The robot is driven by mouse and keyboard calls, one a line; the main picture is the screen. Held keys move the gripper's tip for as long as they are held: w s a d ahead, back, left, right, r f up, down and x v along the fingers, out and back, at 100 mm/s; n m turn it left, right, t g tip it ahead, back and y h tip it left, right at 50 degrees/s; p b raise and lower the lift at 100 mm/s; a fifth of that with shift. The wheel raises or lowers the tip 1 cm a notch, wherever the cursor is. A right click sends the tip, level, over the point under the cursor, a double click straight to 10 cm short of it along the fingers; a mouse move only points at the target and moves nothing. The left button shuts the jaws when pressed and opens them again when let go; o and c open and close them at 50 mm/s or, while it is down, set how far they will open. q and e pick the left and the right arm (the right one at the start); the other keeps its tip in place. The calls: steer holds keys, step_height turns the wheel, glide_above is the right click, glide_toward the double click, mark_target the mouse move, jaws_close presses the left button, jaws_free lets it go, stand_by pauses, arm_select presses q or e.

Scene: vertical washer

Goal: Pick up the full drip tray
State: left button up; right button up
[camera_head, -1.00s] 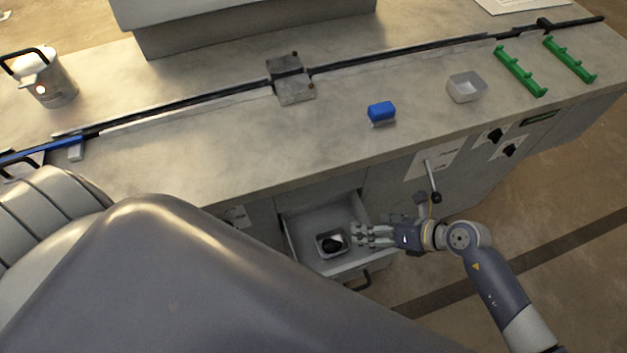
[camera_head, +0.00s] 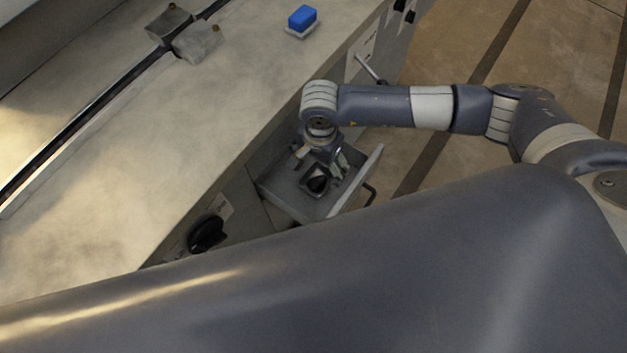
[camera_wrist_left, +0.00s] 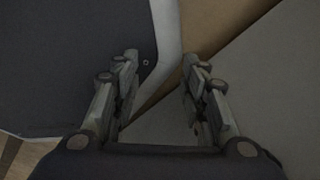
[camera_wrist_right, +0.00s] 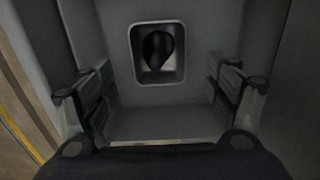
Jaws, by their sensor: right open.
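The drip tray (camera_head: 325,193) is a small square tray with dark contents. It sits inside an open drawer (camera_head: 282,195) under the counter. In the right wrist view the tray (camera_wrist_right: 136,66) lies ahead, between and beyond my fingers, with a dark rounded mass in it. My right gripper (camera_head: 321,164) points down over the drawer, close to the tray, open and empty. It also shows in the right wrist view (camera_wrist_right: 166,92). My left gripper (camera_wrist_left: 158,80) is open and empty in the left wrist view, away from the drawer; the head view does not show it.
The counter (camera_head: 150,130) runs along the drawer's left side, its edge near my right wrist. A blue block (camera_head: 302,17) lies on it. A black knob (camera_head: 206,233) and a lever (camera_head: 370,70) stick out from the front.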

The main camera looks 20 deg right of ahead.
mark_target(317, 184)
steer(key=shift+f, duration=0.35)
steer(key=f, duration=0.4)
steer(key=shift+s+a+f+p, duration=0.1)
steer(key=shift+s+a+p, duration=0.2)
steer(key=shift+p, duration=0.1)
steer(key=shift+f, duration=0.5)
arm_select(q)
steer(key=shift+s+a+r, duration=0.2)
steer(key=shift+a+r, duration=0.15)
steer(key=shift+a, duration=0.35)
arm_select(e)
steer(key=c, duration=0.9)
